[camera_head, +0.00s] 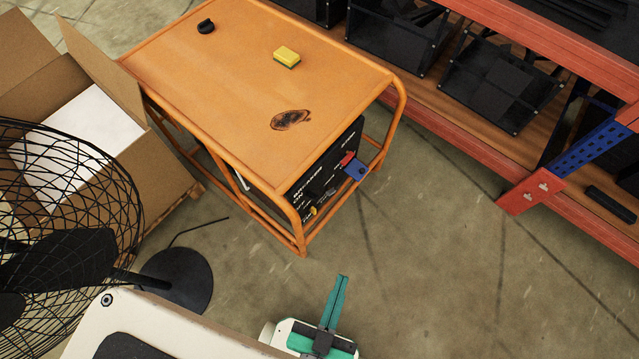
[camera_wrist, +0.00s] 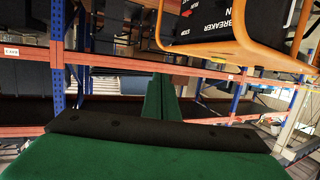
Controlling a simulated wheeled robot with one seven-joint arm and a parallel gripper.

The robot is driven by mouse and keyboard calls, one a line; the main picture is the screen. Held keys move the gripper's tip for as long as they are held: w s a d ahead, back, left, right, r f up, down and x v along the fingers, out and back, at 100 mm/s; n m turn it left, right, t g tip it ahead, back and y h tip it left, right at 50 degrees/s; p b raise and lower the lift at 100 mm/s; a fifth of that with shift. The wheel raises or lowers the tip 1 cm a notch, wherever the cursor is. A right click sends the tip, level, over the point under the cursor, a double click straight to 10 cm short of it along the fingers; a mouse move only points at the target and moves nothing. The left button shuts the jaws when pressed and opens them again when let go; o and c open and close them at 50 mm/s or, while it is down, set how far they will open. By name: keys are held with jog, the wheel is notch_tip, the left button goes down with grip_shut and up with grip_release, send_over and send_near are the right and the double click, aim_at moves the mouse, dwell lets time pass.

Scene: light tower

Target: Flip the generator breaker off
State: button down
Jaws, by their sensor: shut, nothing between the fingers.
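The generator (camera_head: 230,90) is an orange box in a tubular orange frame. Its black front panel (camera_head: 345,150) carries the word BREAKER, with ON below it. A dark part shows by this label, but its switch position is too small to tell. The panel also shows at the top right of the wrist view (camera_wrist: 210,20), where BREAKER is legible and the breaker switch is not clear. My gripper (camera_head: 342,279), with green fingers, is shut and empty. It is in front of and below the panel in the head view, apart from it. Its fingers show in the wrist view (camera_wrist: 161,82).
A yellow sponge (camera_head: 287,57) and a small black object (camera_head: 206,26) lie on the generator's top. A fan (camera_head: 60,240) and an open cardboard box (camera_head: 150,175) stand left. A red-and-blue shelf (camera_head: 450,125) stands right. Floor (camera_head: 430,260) is clear between.

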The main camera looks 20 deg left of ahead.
jog(key=w+f+n+g+y, duration=0.1)
jog(key=w+f+n+g, duration=0.15)
jog(key=w+f, duration=0.5)
jog(key=w+f+n+g+y, duration=0.1)
jog(key=w+f+g, duration=0.3)
jog(key=f, duration=0.6)
jog(key=w+a+n+g+y, duration=0.2)
jog(key=w+a+n+y, duration=0.25)
jog(key=w, duration=0.45)
jog(key=w+a+r+n+g+y, duration=0.3)
jog(key=w+a+r+n, duration=0.1)
jog(key=w+r+n, duration=0.1)
jog(key=shift+r+n, duration=0.5)
jog(key=shift+r, duration=0.1)
jog(key=shift+a, duration=0.15)
